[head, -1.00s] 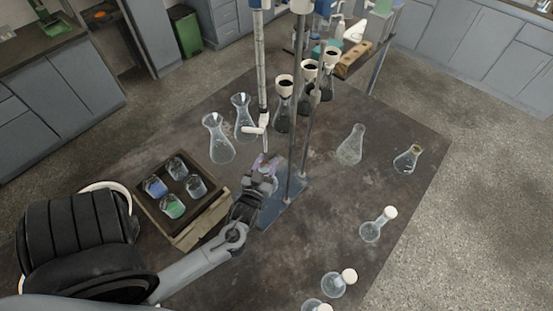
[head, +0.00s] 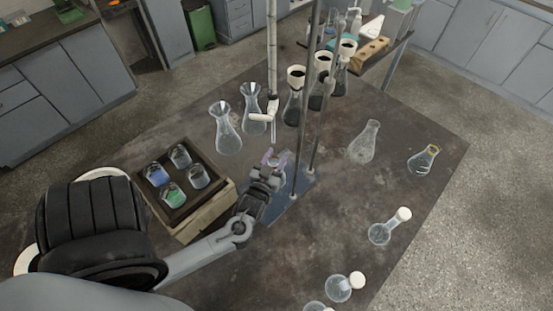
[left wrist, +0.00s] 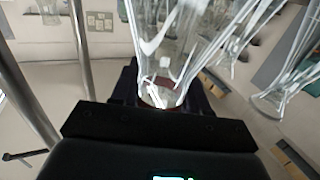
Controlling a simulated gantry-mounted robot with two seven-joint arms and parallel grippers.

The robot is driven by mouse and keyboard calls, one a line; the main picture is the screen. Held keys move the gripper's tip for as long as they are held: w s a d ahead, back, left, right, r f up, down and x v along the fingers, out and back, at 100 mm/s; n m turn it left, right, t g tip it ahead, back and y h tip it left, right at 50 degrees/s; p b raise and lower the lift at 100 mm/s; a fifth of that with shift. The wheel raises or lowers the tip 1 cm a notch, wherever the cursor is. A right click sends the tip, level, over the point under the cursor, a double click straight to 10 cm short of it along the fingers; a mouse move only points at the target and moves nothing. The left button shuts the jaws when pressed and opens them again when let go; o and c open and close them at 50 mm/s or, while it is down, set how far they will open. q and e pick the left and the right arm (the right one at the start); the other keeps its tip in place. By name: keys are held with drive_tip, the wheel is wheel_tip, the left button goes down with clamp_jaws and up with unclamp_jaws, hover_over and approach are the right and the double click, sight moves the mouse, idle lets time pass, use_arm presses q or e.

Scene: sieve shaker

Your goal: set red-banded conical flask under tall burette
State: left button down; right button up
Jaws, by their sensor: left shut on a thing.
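My left gripper (head: 272,168) is shut on a clear glass flask (head: 280,160), mostly hidden by the fingers in the head view. In the left wrist view the held flask (left wrist: 163,92) shows a reddish band low down, between the dark jaws. The tall burette (head: 272,60) stands upright beside the stand rods, with a white stopcock (head: 262,117) near its lower end. Its tip is close to the held flask and appears just above it; the exact alignment in depth cannot be told. The blue stand base (head: 288,207) lies below and beside the gripper. My right gripper is not in view.
Two conical flasks (head: 227,130) stand left of the burette, and several dark flasks with white tops (head: 294,98) behind the rods. A wooden tray (head: 222,207) of small beakers lies left of my gripper. Bare tabletop (head: 330,215) lies to the right.

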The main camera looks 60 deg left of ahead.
use_arm(q)
drive_tip(key=shift+f, duration=0.15)
drive_tip(key=c, duration=0.6)
unclamp_jaws()
drive_tip(key=shift+o, duration=0.2)
